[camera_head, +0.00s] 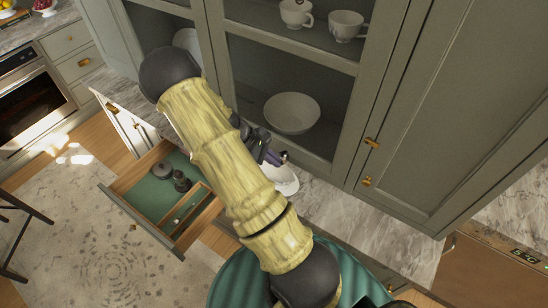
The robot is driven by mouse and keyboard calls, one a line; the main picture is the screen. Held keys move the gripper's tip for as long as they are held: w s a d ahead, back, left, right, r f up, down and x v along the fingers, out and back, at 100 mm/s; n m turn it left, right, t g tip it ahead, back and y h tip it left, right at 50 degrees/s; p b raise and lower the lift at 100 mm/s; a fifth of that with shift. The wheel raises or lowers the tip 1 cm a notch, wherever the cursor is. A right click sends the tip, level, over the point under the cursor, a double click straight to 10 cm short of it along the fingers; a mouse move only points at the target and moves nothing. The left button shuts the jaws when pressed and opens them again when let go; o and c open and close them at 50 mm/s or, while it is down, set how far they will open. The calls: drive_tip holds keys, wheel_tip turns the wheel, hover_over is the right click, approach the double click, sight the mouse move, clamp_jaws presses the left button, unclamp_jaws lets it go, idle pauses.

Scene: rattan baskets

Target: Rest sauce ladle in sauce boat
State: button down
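A white, smooth-rimmed dish (288,184) sits on the marble counter, partly hidden behind my arm. It looks like the sauce boat, but its full shape does not show. My gripper (268,153) is dark and mostly hidden by my arm, just above the far side of the white dish. A small dark purplish piece shows at the gripper's end, and I cannot tell whether it is a finger or part of a ladle. I cannot make out the sauce ladle clearly. The finger opening is hidden.
An open drawer (148,208) with a green lining, dark round items (181,181) and a divider juts out at left. A glass-fronted cabinet (300,50) with a white bowl (292,113) and cups (346,25) rises behind the counter (335,208). Bare counter lies right of the dish.

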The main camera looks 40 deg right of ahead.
drive_tip(key=shift+f+b, duration=2.5)
drive_tip(key=shift+f, duration=1.95)
drive_tip(key=shift+f, duration=0.1)
drive_tip(key=c, duration=1.6)
unclamp_jaws()
drive_tip(key=shift+o, duration=0.2)
drive_tip(key=b+v, duration=0.4)
drive_tip(key=v, duration=1.3)
drive_tip(key=shift+a, duration=0.15)
